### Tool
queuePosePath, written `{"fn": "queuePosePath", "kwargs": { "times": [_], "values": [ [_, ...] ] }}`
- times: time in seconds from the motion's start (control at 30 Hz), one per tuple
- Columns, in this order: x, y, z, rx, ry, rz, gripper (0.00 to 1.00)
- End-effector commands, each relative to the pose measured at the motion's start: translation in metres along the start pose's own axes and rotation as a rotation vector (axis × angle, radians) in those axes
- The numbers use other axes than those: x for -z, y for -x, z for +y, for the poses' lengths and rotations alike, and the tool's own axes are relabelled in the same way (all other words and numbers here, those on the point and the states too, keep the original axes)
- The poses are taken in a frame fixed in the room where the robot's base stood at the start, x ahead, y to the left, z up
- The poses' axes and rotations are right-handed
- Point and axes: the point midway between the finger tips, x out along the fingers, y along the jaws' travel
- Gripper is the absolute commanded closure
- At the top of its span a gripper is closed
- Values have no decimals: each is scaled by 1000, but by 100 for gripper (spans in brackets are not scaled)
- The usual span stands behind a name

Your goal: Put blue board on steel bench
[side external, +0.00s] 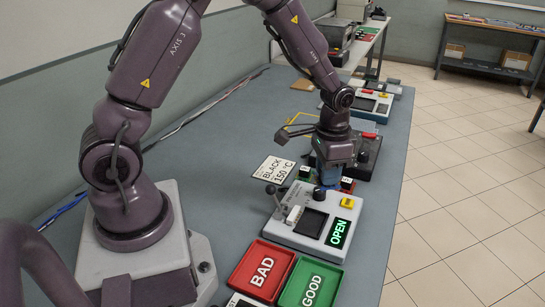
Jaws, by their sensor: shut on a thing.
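My gripper (331,172) is over the right half of the blue-grey table, just behind the tester with the lit OPEN display. It is shut on a small blue piece, the blue board (328,178), which shows only as a narrow blue patch under the jaws. The rest of the board is hidden by the gripper and the tester. I cannot tell whether it touches anything below. No surface is marked as the steel bench; a pale-topped bench (358,48) stands beyond the far end of the table, and a dark workbench (488,68) stands at the far right.
The OPEN tester (312,222) stands nearest my gripper. A red BAD tray (262,270) and a green GOOD tray (312,287) lie in front. A BLACK 150 °C sign (275,169) lies left. Other testers (362,102) stand behind. The table's left side is mostly clear.

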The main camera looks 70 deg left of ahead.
Motion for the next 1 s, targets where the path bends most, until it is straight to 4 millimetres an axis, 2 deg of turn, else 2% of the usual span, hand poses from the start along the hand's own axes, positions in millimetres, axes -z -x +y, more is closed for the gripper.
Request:
{"fn": "queuePosePath", "kwargs": {
  "times": [0.1, 0.23, 0.4, 0.57, 0.67, 1.0],
  "values": [
    [8, 2, -5, -1, 232, 3, 99],
    [11, 5, -7, -3, 417, 4, 99],
    [11, 5, -6, -5, 533, 0, 99],
    [14, 3, -7, -5, 549, -1, 99],
    [28, -4, -11, -5, 548, -1, 99],
    [97, -36, -30, -5, 547, -1, 99]
  ]
}}
